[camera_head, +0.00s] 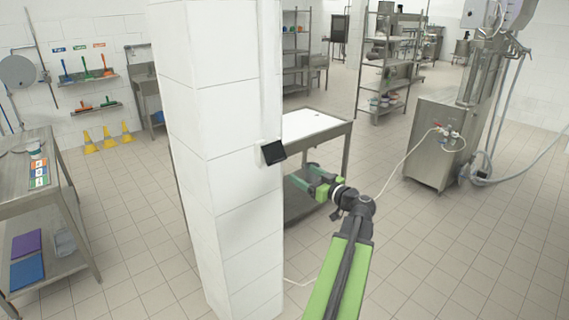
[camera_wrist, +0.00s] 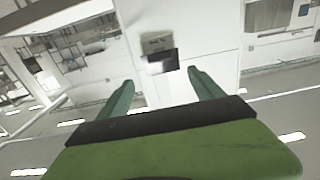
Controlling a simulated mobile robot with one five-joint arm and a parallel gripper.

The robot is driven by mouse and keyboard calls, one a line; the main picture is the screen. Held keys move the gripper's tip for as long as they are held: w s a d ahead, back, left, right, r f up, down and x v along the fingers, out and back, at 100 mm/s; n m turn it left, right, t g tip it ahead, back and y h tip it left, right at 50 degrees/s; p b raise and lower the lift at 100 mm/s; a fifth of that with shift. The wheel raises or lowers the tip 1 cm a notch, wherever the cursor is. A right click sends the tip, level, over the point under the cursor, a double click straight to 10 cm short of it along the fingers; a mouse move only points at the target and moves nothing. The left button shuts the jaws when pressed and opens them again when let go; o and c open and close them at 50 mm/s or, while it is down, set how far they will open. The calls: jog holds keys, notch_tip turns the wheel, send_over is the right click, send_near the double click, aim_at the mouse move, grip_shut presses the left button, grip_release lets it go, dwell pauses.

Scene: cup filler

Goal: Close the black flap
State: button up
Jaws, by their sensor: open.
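The black flap (camera_head: 273,153) is on a small white box (camera_head: 264,150) fixed to the white tiled pillar. In the head view it stands tilted out from the box, so it looks open. In the wrist view the dark flap (camera_wrist: 163,62) shows next to the grey-looking box (camera_wrist: 156,42), ahead of my fingers and roughly between them. My gripper (camera_head: 312,185) is to the right of the flap and lower in the head view, apart from it. Its two green fingers are spread and empty, as the wrist view (camera_wrist: 160,78) also shows.
The white tiled pillar (camera_head: 220,200) stands just left of my arm. A steel table (camera_head: 318,125) is behind it. A steel machine (camera_head: 435,140) stands at right, with hoses. Another steel table (camera_head: 60,205) is at left. The tiled floor at lower right is clear.

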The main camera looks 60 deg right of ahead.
aim_at(281, 160)
jog(key=x, duration=1.1)
jog(key=shift+w, duration=0.3)
jog(key=shift+d, duration=0.15)
grip_shut()
jog(key=shift+d, duration=0.1)
